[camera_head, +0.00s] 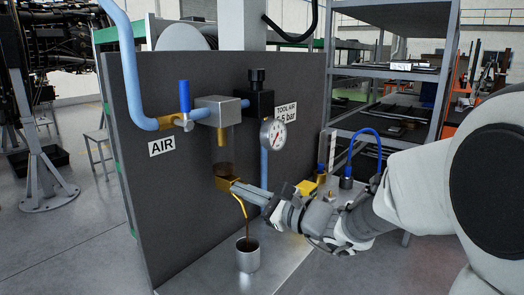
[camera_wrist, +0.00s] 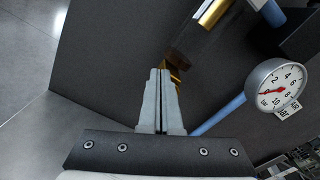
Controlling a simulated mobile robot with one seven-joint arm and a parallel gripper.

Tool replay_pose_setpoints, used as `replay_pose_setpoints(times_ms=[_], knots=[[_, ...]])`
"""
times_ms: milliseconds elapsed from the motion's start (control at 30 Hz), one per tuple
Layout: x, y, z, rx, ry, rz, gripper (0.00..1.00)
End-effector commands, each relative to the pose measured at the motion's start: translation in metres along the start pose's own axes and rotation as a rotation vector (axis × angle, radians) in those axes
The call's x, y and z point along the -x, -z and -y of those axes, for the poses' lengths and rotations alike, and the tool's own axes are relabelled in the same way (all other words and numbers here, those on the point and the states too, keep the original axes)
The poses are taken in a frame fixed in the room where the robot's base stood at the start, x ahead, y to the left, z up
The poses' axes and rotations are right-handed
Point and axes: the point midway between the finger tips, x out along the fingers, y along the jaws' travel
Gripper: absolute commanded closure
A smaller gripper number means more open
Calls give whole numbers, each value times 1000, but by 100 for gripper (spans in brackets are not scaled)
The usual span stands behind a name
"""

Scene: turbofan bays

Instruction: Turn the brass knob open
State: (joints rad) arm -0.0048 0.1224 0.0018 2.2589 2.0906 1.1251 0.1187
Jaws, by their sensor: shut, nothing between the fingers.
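The brass knob (camera_head: 226,184) is at the bottom of the clear bowl (camera_head: 222,150) hanging under the grey filter block, with dark brown liquid low in the bowl. The knob also shows in the wrist view (camera_wrist: 178,63), partly hidden behind my fingertips. My gripper (camera_head: 238,187) reaches in from the right, fingers shut together and empty, with the tips (camera_wrist: 160,71) at the knob. I cannot tell whether they touch it.
The dark panel (camera_head: 170,100) stands behind. A pressure gauge (camera_head: 273,135) and blue pipe (camera_head: 264,165) are right of the bowl. A blue-handled valve (camera_head: 184,98) is upper left. Small fittings (camera_head: 306,188) lie on the bench beyond my gripper. The bench left of the cup looks clear.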

Motion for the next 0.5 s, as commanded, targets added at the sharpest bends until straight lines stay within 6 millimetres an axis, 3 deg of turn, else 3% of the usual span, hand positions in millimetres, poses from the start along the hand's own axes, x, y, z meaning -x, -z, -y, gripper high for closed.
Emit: replay_pose_setpoints(times_ms=[233, 500], knots=[[7, -3, -2, -1, 3, -3, 100], [39, -4, -2, 1, 3, 2, 100]])
